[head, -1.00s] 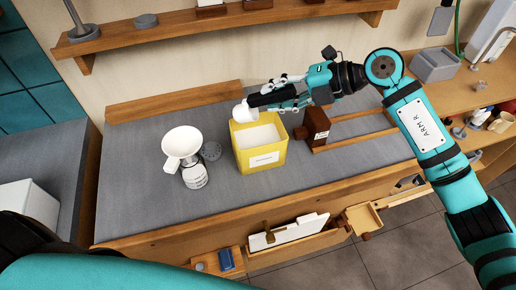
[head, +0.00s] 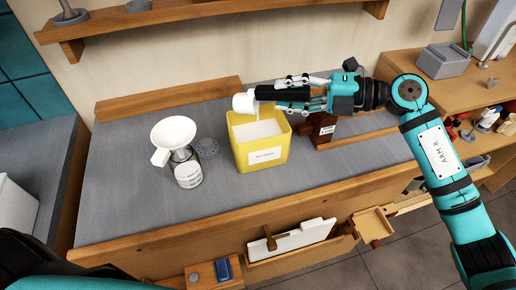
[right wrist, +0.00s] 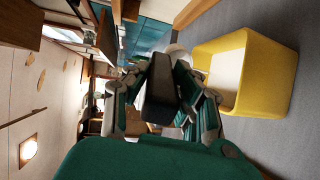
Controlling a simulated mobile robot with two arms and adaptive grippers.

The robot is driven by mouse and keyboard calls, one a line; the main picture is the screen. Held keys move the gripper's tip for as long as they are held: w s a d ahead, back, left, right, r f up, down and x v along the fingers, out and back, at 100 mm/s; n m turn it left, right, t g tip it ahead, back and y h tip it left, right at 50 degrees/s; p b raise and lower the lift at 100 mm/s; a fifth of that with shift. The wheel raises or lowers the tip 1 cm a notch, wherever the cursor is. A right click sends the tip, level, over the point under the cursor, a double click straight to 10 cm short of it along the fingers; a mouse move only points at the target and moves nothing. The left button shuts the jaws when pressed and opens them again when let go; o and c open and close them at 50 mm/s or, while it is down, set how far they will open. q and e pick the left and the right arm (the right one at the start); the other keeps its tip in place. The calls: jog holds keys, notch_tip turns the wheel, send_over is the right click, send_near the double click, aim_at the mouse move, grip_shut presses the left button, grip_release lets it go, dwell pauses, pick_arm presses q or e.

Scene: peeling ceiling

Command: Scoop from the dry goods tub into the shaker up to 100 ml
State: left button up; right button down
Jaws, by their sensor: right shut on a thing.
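The yellow dry goods tub (head: 282,150) stands on the grey worktop, holding white contents; it also shows in the right wrist view (right wrist: 275,85). My right gripper (head: 283,95) is shut on the black handle of a scoop (head: 244,103), whose white cup is above the tub's back left rim. A thin white streak shows beside the cup; I cannot tell if it is falling powder. The shaker (head: 189,174), marked with lines, stands left of the tub with a white funnel (head: 174,133) on top. Its fill level is unclear. My left gripper is out of view.
A brown block (head: 322,128) with a label stands right of the tub. A wooden shelf (head: 210,20) runs above the back. The worktop's left part is clear.

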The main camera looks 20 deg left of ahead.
jog(key=shift+d+f+y+b, duration=0.3)
jog(key=shift+f+y+b, duration=0.4)
jog(key=shift+b, duration=0.3)
jog(key=shift+d+b, duration=0.1)
jog(key=shift+b, duration=0.2)
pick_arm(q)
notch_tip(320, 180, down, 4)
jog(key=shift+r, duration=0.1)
pick_arm(e)
jog(key=shift+r, duration=0.15)
